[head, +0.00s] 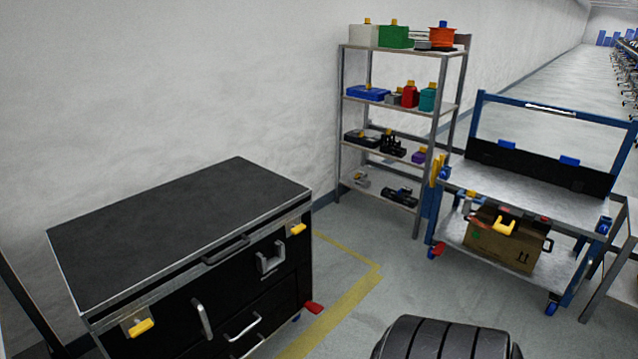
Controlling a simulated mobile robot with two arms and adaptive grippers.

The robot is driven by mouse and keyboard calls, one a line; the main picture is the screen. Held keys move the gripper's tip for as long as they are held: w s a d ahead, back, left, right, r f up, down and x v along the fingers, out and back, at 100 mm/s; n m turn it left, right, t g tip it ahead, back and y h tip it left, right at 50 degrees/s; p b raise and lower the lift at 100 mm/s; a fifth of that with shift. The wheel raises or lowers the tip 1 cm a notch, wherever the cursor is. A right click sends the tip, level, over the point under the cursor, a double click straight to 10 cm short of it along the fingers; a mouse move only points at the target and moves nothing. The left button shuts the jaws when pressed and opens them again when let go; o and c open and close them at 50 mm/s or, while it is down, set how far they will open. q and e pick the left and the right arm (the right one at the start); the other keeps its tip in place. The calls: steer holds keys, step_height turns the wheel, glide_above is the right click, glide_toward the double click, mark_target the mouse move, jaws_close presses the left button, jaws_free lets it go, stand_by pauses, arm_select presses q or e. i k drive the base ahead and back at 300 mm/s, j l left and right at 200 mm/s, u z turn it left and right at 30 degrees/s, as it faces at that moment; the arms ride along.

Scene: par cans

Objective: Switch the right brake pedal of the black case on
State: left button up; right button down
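The black case (180,215) stands at the lower left against the wall, with a dark top, metal edges, silver handles and yellow latches. A red brake pedal (313,308) sticks out at its lower right corner, near the floor, beside a blue caster part (297,318). I cannot tell from here whether this pedal is on or off. The lower left part of the case is cut off by the picture edge, and no other pedal of it shows. Neither of my grippers is in view.
A metal shelf (400,105) with boxes and tools stands at the wall. A blue cart (500,180) with a cardboard box (495,240) and its own red pedal (437,250) stands right. Grey floor with a yellow line (345,300) lies between.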

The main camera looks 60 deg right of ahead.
mark_target(315, 308)
steer(key=z, duration=1.95)
steer(key=i+l, duration=0.25)
steer(key=l, duration=0.15)
steer(key=i+l, duration=0.2)
steer(key=l, duration=0.2)
steer(key=i+l, duration=0.25)
steer(key=i+l+z, duration=0.1)
steer(key=l, duration=0.4)
steer(key=i, duration=0.1)
